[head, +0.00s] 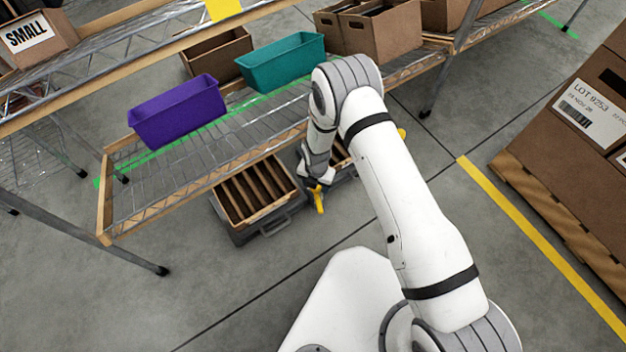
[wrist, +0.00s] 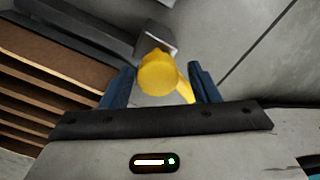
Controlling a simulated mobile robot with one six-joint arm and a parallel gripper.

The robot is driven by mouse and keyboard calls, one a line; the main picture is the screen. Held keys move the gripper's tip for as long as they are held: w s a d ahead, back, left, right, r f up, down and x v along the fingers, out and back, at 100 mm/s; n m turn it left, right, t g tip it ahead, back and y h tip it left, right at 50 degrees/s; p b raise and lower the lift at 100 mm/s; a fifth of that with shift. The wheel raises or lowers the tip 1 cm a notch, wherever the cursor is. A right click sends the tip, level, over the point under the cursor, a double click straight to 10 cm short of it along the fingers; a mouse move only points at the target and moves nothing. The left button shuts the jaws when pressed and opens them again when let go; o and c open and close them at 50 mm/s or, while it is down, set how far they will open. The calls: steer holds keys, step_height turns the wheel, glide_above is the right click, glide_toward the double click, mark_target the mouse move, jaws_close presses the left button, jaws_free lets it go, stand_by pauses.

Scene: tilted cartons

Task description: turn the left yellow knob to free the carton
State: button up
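The left yellow knob (head: 319,201) sticks out low at the front of the shelf, beside the right end of a grey base. In the wrist view the yellow knob (wrist: 158,76) lies between my blue fingers, its arm slanting toward the right finger. My gripper (head: 318,184) is at the knob, pointing down. In the wrist view my gripper (wrist: 162,85) is open, with fingers on both sides of the knob; I cannot tell whether either touches it. A brown slatted carton (head: 238,217) sits in the grey base to the left. Another carton (head: 341,155) is partly hidden behind my arm.
A second yellow piece (head: 401,133) shows right of my arm. The wire shelf (head: 150,190) above holds a purple bin (head: 180,112) and a teal bin (head: 282,62). Stacked boxes (head: 570,150) stand on a pallet at right. The floor in front is clear.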

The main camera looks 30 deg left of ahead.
steer(key=shift+o, duration=0.2)
steer(key=shift+w+a+r, duration=0.1)
steer(key=shift+w+r, duration=0.05)
steer(key=shift+r, duration=0.25)
step_height(320, 180, up, 7)
steer(key=p, duration=0.3)
steer(key=shift+r, duration=0.1)
